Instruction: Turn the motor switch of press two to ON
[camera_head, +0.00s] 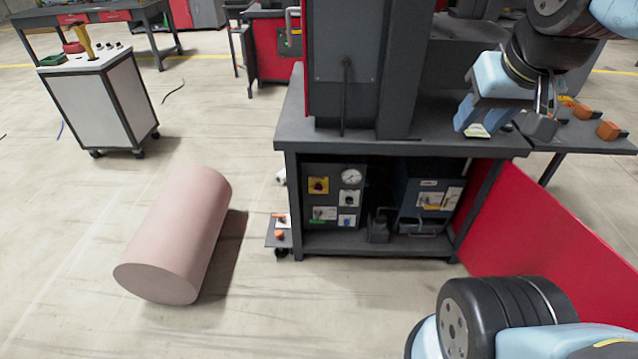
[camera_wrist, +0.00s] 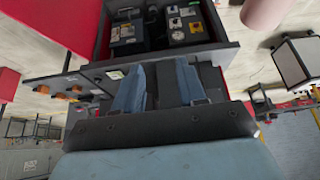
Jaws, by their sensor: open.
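A dark press stands on a bench (camera_head: 400,135); its label "two" is not readable. On the shelf below is a dark control box (camera_head: 333,200) with a round gauge and a yellow plate bearing a dark knob (camera_head: 318,185), possibly the motor switch. The yellow plate also shows in the wrist view (camera_wrist: 195,28). The knob's setting and lettering are too small to read. My gripper (camera_head: 472,118) is over the right end of the bench top, above and right of the box. Its two blue fingers (camera_wrist: 160,88) are apart with nothing between them.
A second dark unit (camera_head: 430,197) with labels stands right of the control box. A red panel (camera_head: 560,230) slopes at the right. A side table (camera_head: 580,135) holds orange parts. A pink cylinder (camera_head: 180,235) lies on the floor left, and a white cart (camera_head: 100,100) stands behind.

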